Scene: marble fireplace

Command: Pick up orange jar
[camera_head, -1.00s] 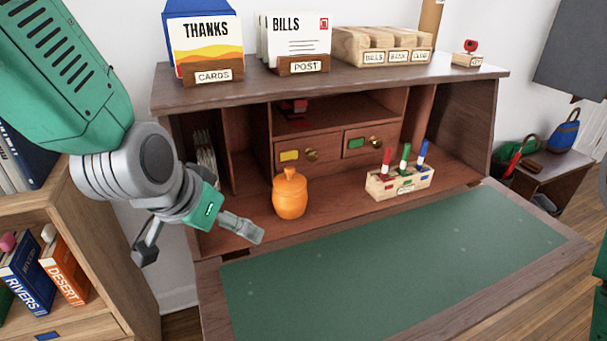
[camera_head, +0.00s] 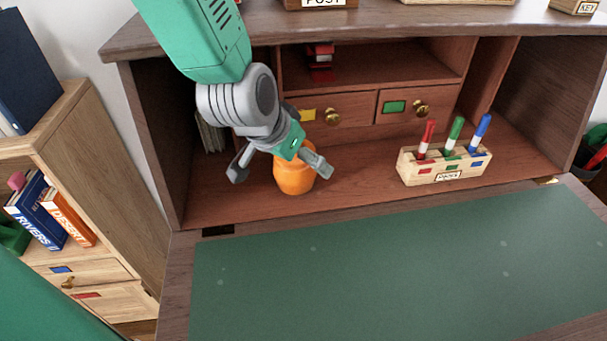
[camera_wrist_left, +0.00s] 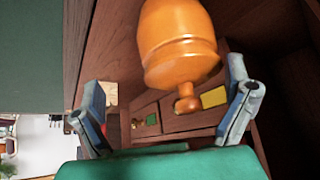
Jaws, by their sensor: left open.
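The orange jar (camera_head: 294,176) stands upright on the desk's inner shelf, below the small drawers. Its top is hidden behind my left gripper in the head view. My left gripper (camera_head: 280,172) is open in front of the jar, with one finger to each side of it in the picture. In the left wrist view the jar (camera_wrist_left: 177,40), with its knobbed lid, appears upside down beyond the open fingers of my left gripper (camera_wrist_left: 165,112). The jar is not gripped. My right gripper is not in view.
A wooden holder (camera_head: 447,168) with red, green and blue markers stands to the right on the shelf. Two drawers with brass knobs (camera_head: 421,107) are behind. The green writing surface (camera_head: 400,265) is clear. A bookcase (camera_head: 100,165) stands at the left.

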